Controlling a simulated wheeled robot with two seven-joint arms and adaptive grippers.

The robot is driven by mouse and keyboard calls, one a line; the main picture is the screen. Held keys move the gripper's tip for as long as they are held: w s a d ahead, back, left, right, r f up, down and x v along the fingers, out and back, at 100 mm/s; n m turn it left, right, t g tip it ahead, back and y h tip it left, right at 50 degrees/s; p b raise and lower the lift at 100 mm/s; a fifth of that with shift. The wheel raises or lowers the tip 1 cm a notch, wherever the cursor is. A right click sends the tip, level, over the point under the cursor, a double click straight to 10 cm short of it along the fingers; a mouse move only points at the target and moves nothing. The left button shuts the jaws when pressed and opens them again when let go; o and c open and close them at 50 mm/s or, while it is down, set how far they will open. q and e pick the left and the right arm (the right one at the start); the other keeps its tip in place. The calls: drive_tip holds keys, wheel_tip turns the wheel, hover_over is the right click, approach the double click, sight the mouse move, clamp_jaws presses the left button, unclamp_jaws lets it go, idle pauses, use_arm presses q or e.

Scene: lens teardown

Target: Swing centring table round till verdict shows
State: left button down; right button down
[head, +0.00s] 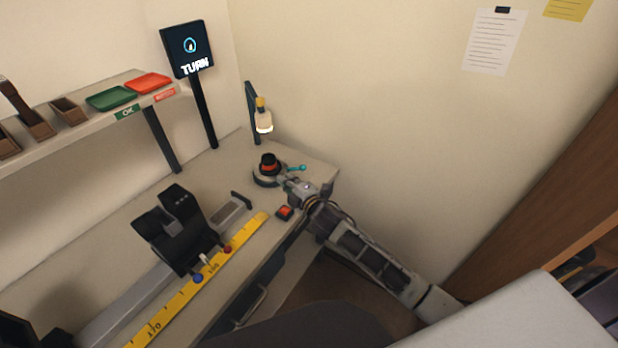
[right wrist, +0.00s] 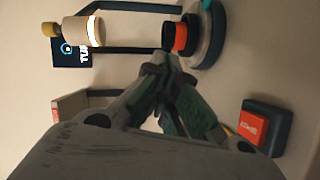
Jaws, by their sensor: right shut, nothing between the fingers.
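The centring table (head: 266,181) is a round grey disc on a dark base near the bench's far right corner. A black part with an orange-red band (head: 269,165) stands on it, and a teal handle (head: 297,168) sticks out to the right. The table also shows at the top of the right wrist view (right wrist: 208,42). The display (head: 188,48) on a post reads "TURN". My right gripper (head: 287,184) is shut and empty at the table's near right edge, below the handle. Whether it touches the rim, I cannot tell. My left gripper is not in view.
A lamp (head: 263,120) stands behind the table. A red button box (head: 285,212) sits in front of it. A yellow ruler (head: 190,295) and a black bench device (head: 178,230) are to the left. The shelf holds a green tray (head: 111,98) and a red tray (head: 148,83).

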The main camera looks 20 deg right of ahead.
drive_tip(key=d+f+n+h, duration=0.1)
drive_tip(key=n, duration=0.1)
drive_tip(key=d+n+g+h, duration=0.1)
drive_tip(key=d+n, duration=0.1)
drive_tip(key=n, duration=0.1)
drive_tip(key=d+f+n+h, duration=0.1)
drive_tip(key=d+n+h, duration=0.1)
drive_tip(key=shift+s+d+f+n, duration=0.2)
drive_tip(key=shift+s+f+n, duration=0.05)
drive_tip(key=shift+f+n, duration=0.1)
drive_tip(key=n, duration=0.1)
drive_tip(key=d+f+n, duration=0.1)
drive_tip(key=n, duration=0.1)
drive_tip(key=d+n+g+h, duration=0.1)
drive_tip(key=shift+s+f, duration=0.3)
drive_tip(key=shift+s+d+f+n+h, duration=0.1)
drive_tip(key=shift+d+n+h, duration=0.05)
drive_tip(key=shift+n, duration=0.4)
drive_tip(key=shift+d+f+n+h, duration=0.1)
drive_tip(key=shift+n+h, duration=0.05)
drive_tip(key=shift+n, duration=0.35)
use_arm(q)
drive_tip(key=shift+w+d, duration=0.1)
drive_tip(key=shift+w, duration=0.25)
use_arm(e)
drive_tip(key=shift+n+g, duration=0.3)
drive_tip(key=shift+n, duration=1)
drive_tip(key=shift+d, duration=0.1)
